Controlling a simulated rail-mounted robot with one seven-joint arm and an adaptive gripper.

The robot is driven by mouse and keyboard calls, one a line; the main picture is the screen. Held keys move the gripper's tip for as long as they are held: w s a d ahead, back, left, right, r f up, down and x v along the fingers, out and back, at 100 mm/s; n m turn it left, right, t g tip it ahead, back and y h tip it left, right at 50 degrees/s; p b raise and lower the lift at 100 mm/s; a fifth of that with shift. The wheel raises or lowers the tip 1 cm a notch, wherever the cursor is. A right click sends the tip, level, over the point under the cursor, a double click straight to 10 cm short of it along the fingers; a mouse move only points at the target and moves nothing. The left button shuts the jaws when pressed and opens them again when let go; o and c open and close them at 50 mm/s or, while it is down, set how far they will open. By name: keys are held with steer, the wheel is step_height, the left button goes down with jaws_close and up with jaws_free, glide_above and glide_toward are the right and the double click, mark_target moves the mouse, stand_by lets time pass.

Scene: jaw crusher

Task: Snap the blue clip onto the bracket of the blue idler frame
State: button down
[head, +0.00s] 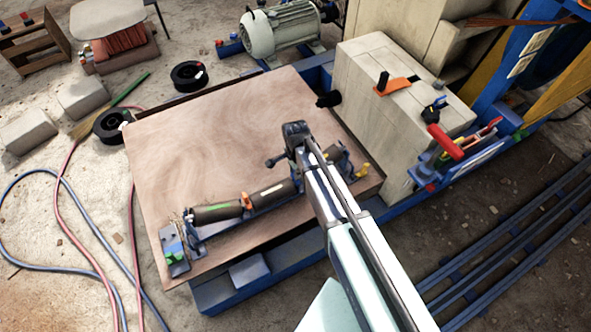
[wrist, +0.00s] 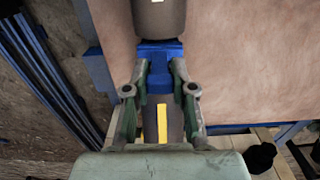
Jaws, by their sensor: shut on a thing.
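My gripper (wrist: 161,74) is shut on the blue clip (wrist: 159,54), which shows between its two fingertips in the wrist view. A dark roller (wrist: 159,16) lies just beyond the clip, and a dark part with a yellow label (wrist: 162,122) shows between the fingers. In the head view, the blue idler frame (head: 268,204) with its grey-brown rollers (head: 218,213) lies on the wooden board. My arm's end (head: 295,133) is above the frame's right part and hides some of it. I cannot tell whether the clip touches the bracket.
An orange clip (head: 247,202) sits at the rollers' joint, and a yellow part (head: 362,171) is at the frame's right end. A small holder with green and blue pieces (head: 174,254) is at the board's near left corner. The wooden board (head: 215,130) is clear behind the frame. Stone blocks (head: 400,110) stand right.

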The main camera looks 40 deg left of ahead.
steer(key=shift+f, duration=0.5)
steer(key=c, duration=0.9)
jaws_free()
steer(key=shift+r, duration=0.1)
step_height(320, 180, up, 12)
